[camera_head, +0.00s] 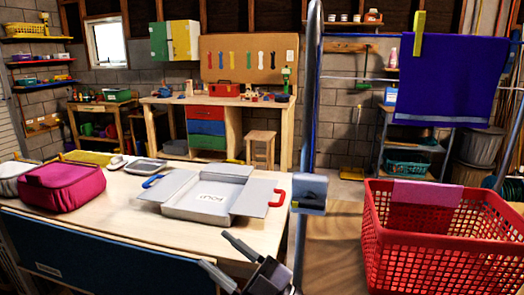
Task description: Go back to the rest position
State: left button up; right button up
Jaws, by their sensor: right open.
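My right gripper (214,250) shows at the bottom middle of the head view. Its two dark fingers are spread apart with nothing between them, so it is open and empty. It points up and to the left, in front of the near edge of the wooden table (110,200). The open grey case (210,198) on the table lies beyond it, with a blue handle on the left and a red handle on the right. My left gripper is not in the picture.
A pink bag (62,186) sits at the table's left. A metal post (309,130) stands right of the table. A red basket (430,250) with a pink cloth (425,194) over its rim is at the right. A blue towel (450,85) hangs above, with a yellow clothespin (419,35).

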jog(key=s+d+f+m+t+h, duration=0.2)
jog(key=d+f+m+t+h, duration=0.1)
jog(key=d+f+m+h, duration=0.55)
jog(key=s+d+f+m+t+h, duration=0.1)
jog(key=d+f+m+t+h, duration=0.35)
jog(key=f, duration=0.65)
jog(key=s+d+f+m+g+h, duration=0.5)
jog(key=s+d+f+g, duration=0.2)
jog(key=s+d+f, duration=0.6)
jog(key=shift+s+d+f+m+h, duration=0.2)
jog(key=shift+s+d+m+h, duration=0.15)
jog(key=shift+s, duration=0.7)
jog(key=shift+a, duration=0.1)
jog(key=shift+c, duration=0.7)
